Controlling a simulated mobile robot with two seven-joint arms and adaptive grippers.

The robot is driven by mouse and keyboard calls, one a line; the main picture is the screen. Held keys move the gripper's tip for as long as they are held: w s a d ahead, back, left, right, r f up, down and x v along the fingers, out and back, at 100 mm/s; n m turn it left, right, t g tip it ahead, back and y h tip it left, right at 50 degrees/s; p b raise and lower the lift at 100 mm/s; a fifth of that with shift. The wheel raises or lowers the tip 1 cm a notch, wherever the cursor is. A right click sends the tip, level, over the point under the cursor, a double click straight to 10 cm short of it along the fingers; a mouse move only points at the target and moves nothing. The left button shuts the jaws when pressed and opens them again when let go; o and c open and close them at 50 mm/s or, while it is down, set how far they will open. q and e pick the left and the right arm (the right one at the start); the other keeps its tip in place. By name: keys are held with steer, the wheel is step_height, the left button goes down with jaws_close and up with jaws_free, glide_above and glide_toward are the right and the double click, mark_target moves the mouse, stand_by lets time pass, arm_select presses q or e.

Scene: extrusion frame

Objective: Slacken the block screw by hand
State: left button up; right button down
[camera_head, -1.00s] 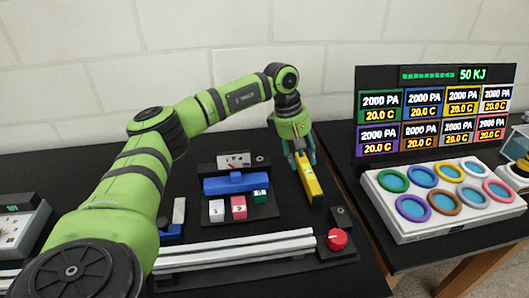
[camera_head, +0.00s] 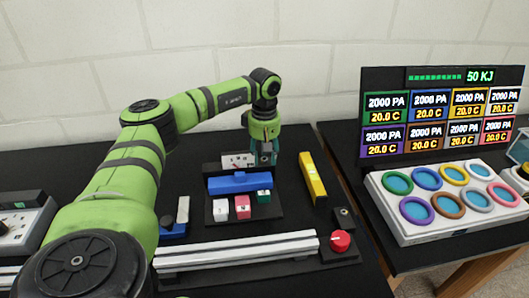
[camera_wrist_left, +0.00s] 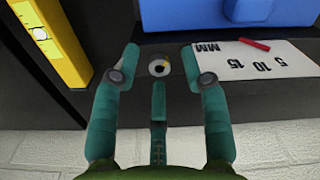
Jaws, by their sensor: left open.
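A small round screw (camera_wrist_left: 158,66) with a silver rim sits on the dark plate beside the white millimetre scale (camera_wrist_left: 262,61), as the left wrist view shows. The blue block (camera_head: 240,183) lies in front of the scale and also shows at the top of the left wrist view (camera_wrist_left: 235,12). My left gripper (camera_head: 264,158) points down over the scale plate. In the head view the gripper hides the screw. My right gripper is not in view.
A yellow level (camera_head: 313,178) lies just right of the gripper. White, red and green small blocks (camera_head: 242,207) stand in front of the blue block. Pale rails (camera_head: 240,251) and a red knob (camera_head: 341,241) are nearer. A panel of coloured rings (camera_head: 440,235) stands on the right table.

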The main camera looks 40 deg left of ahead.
arm_select(q)
jaws_close()
steer(key=shift+n, duration=0.3)
steer(key=shift+n, duration=0.3)
steer(key=n+p, duration=0.1)
steer(key=n, duration=0.4)
steer(key=shift+n, duration=0.4)
steer(key=n, duration=0.6)
steer(key=shift+p, duration=0.4)
steer(key=shift+n, duration=0.3)
